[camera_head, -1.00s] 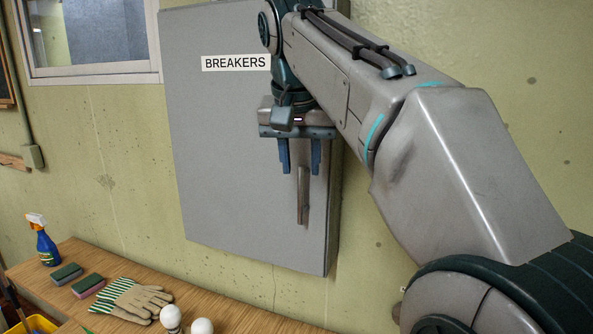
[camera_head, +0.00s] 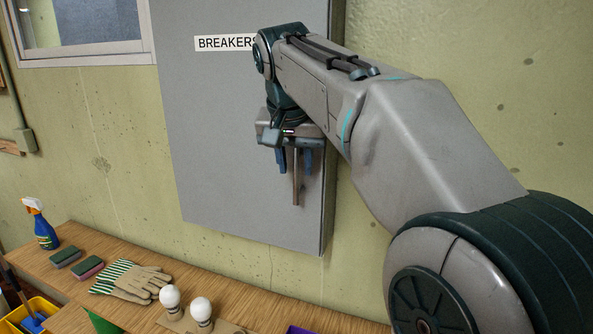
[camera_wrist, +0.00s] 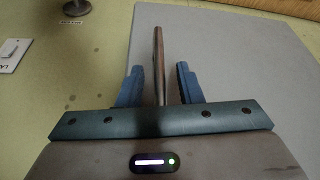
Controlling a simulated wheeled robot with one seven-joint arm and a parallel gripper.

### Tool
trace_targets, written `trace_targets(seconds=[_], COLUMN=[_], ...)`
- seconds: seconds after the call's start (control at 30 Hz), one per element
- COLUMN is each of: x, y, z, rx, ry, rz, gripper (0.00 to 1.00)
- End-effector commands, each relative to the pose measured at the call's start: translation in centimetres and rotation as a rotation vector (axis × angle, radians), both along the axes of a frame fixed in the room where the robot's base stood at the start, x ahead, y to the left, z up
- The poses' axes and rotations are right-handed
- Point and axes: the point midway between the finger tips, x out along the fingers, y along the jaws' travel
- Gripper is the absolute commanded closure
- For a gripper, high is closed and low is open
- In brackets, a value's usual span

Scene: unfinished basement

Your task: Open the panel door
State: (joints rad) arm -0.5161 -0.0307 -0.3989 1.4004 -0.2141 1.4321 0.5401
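The grey breaker panel door (camera_head: 225,140), labelled BREAKERS, is on the wall and looks closed. Its vertical bar handle (camera_head: 296,190) is near the door's lower right edge. My gripper (camera_head: 295,172) points down over the handle, its upper part hidden behind the fingers and palm. In the wrist view the handle (camera_wrist: 159,60) runs between the two blue fingers of my gripper (camera_wrist: 158,82), with a gap on each side. The fingers are open and do not appear to touch it. The door (camera_wrist: 225,50) fills the right of the wrist view.
A wooden bench (camera_head: 140,240) runs below the panel. On it are a spray bottle (camera_head: 43,228), sponges (camera_head: 88,267), work gloves (camera_head: 140,281) and light bulbs (camera_head: 201,308). A window (camera_head: 80,30) is at upper left.

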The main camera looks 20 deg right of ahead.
Motion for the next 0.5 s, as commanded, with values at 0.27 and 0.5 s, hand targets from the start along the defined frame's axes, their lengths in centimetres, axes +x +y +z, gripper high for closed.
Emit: trace_targets(seconds=[0.27,0.5], x=[0.8,0.8], y=[-0.4,-0.4], z=[-2.1,-2.2], rx=[0.000,0.000], ry=[0.001,0.000], rz=[0.000,0.000], gripper=[0.67,0.67])
